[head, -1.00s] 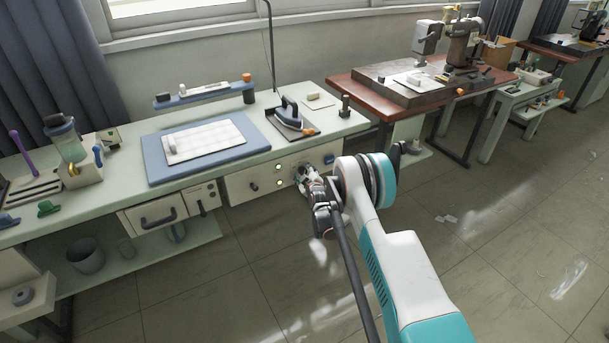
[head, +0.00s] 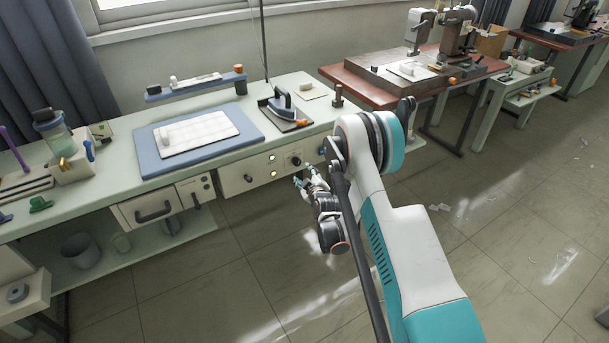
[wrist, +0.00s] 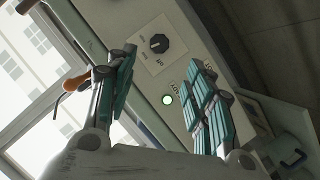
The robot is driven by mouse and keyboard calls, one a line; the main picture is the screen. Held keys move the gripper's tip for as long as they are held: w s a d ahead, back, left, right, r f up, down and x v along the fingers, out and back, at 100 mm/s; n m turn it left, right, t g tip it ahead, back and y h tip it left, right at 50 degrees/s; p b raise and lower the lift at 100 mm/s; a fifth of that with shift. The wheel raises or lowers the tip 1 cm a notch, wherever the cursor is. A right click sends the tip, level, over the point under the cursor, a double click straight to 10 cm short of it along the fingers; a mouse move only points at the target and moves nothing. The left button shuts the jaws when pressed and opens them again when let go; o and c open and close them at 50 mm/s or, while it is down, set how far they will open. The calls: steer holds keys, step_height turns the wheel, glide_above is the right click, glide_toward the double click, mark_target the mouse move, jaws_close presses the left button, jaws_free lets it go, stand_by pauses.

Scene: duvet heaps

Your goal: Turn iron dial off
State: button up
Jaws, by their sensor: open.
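The iron dial (head: 296,161) is a dark round knob on the cream control panel (head: 238,181) at the front of the bench. My gripper (head: 304,177) is open and empty, in front of the panel and just below the dial. In the wrist view its two teal-padded fingers (wrist: 165,88) are spread, with the dial beyond and between them, apart from both. The iron (head: 283,104) rests on its dark plate on the benchtop.
Lit indicator lamps (head: 272,173) sit left of the dial. One lamp (wrist: 167,100) shows between the fingers in the wrist view. A blue ironing pad (head: 144,144) with a white cloth lies on the bench. The floor (head: 480,240) right of my arm is open.

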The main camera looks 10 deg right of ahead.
mark_target(298, 163)
steer(key=d+r+m+g+y+p, duration=0.2)
steer(key=d+m+y+p, duration=0.2)
steer(key=m+p, duration=0.15)
steer(key=shift+m, duration=0.25)
steer(key=b+x, duration=0.5)
steer(key=x, duration=0.7)
steer(key=shift+w+f, duration=0.2)
steer(key=shift+w, duration=0.15)
steer(key=shift+w+a+f, duration=0.1)
steer(key=shift+w+a, duration=0.05)
steer(key=shift+w, duration=0.35)
steer(key=c, duration=1.1)
